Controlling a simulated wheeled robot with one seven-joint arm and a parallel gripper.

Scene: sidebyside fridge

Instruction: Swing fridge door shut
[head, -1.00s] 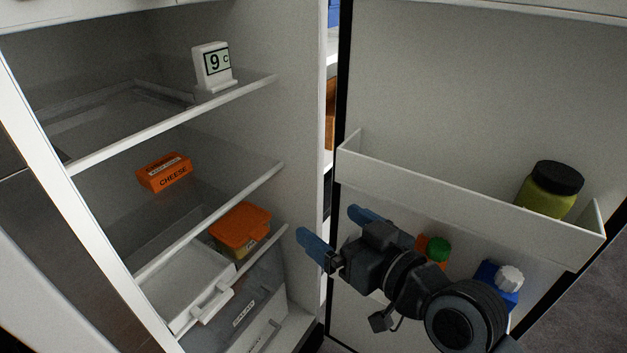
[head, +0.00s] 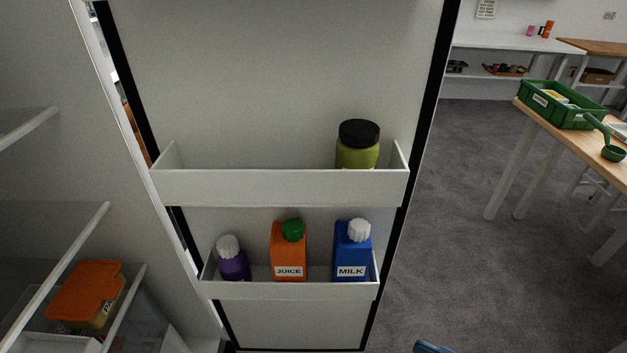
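The fridge door (head: 280,80) stands open in the middle of the head view, its inner side facing me. Its upper bin (head: 270,188) holds a green jar with a black lid (head: 357,146). Its lower bin (head: 300,291) holds a purple bottle (head: 232,262), an orange juice carton (head: 288,257) and a blue milk carton (head: 352,254). The fridge body (head: 90,90) is at the left, open. Only a blue fingertip of my gripper (head: 432,348) shows at the bottom edge, right of the door's lower free edge; the rest is out of frame.
Glass shelves and an orange-lidded container (head: 88,290) are inside the fridge at left. A wooden table (head: 582,140) with a green crate (head: 548,106) and a green scoop (head: 612,150) stands at right. Grey floor (head: 455,215) between door and table is clear.

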